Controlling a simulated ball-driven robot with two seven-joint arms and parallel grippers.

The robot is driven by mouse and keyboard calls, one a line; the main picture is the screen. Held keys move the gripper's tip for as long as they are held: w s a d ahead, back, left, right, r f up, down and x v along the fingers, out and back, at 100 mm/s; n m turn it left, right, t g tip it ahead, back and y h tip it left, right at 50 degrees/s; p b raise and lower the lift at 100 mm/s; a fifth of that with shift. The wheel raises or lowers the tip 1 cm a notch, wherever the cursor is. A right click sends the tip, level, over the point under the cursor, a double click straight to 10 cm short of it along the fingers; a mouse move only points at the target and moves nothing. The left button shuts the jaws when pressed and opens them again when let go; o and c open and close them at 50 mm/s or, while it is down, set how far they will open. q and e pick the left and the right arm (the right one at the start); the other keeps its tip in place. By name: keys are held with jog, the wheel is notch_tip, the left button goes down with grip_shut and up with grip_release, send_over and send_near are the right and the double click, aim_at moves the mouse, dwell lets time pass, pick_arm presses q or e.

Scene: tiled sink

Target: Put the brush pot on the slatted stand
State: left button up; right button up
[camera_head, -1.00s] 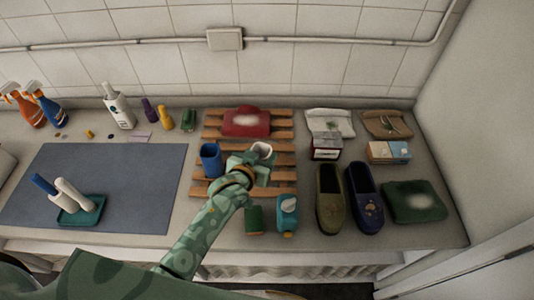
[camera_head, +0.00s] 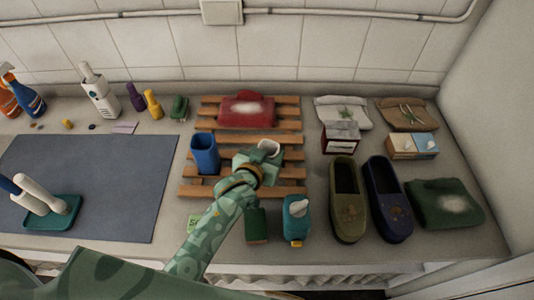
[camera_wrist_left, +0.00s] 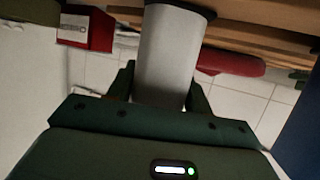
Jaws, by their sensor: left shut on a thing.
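The slatted stand (camera_head: 290,190) is a low rack of brown wooden slats in the middle of the counter. My left gripper (camera_head: 262,158) is over its right front part, shut on a white pot (camera_head: 270,146), which I take for the brush pot. The pot is upright over the slats; I cannot tell whether it touches them. In the left wrist view the pot (camera_wrist_left: 168,60) is a pale cylinder between the dark green fingers (camera_wrist_left: 160,90), with slats beside its end. My right gripper is not in view.
On the stand are a blue cup (camera_head: 205,154) at front left and a red pack (camera_head: 246,110) at the back. Shoes (camera_head: 347,205) are to the right; a grey mat (camera_head: 95,175) is left.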

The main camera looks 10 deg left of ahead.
pick_arm(q)
jog(key=shift+d, duration=0.1)
jog(key=o, duration=1.1)
jog(key=shift+s+r, duration=0.2)
jog(key=p+v, duration=0.2)
jog(key=v, duration=0.9)
jog(key=shift+s, duration=0.25)
